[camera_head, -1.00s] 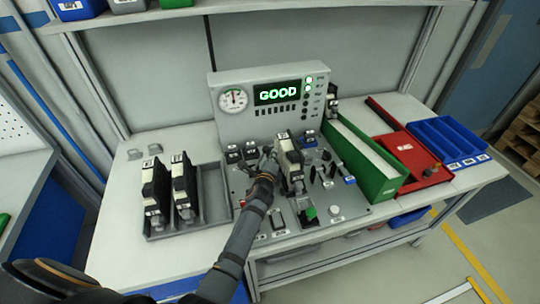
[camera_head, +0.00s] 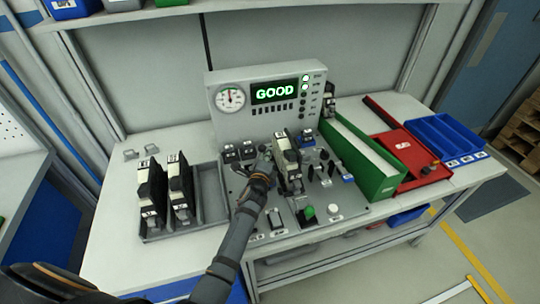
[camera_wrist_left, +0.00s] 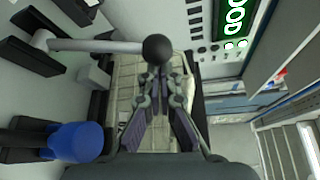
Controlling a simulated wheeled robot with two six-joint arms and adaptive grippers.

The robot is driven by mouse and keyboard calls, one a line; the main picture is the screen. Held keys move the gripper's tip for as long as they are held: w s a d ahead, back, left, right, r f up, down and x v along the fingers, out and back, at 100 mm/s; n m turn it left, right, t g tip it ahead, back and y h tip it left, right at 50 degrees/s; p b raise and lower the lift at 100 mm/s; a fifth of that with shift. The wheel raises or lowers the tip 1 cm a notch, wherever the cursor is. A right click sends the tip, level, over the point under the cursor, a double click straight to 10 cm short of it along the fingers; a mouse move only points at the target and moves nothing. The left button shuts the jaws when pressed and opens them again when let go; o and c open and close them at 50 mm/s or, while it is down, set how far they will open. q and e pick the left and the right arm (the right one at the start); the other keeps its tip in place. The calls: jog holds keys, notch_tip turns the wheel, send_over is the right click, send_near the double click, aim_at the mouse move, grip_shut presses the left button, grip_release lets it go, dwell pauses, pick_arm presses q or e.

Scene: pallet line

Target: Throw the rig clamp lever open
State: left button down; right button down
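The rig clamp lever shows in the left wrist view as a pale grey bar (camera_wrist_left: 95,45) ending in a black ball knob (camera_wrist_left: 158,48). My left gripper (camera_head: 264,163) is at the left side of the upright part (camera_head: 287,160) standing in the rig on the bench. In the left wrist view my left gripper's fingers (camera_wrist_left: 160,78) look drawn together, with their tips right at the ball knob. I cannot tell whether they touch it. In the head view the gripper hides most of the lever. My right gripper is not in view.
A grey tray (camera_head: 212,192) with two dark parts is at the left. The panel's display (camera_head: 275,92) reads GOOD in green. To the right are a green bin (camera_head: 380,182), a red tray (camera_head: 425,172) and a blue bin (camera_head: 450,140). Small controls crowd the rig plate (camera_head: 335,197).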

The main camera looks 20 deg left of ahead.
pick_arm(q)
jog(key=s+a+n+t+b, duration=0.2)
jog(key=s+a+n+b, duration=0.3)
jog(key=a+b, duration=0.3)
jog(key=r+b, duration=0.1)
jog(key=b, duration=0.3)
jog(key=shift+s+a+t, duration=0.2)
jog(key=shift+s+t, duration=0.1)
jog(key=shift+t, duration=0.1)
dwell(0.5)
jog(key=shift+f, duration=0.1)
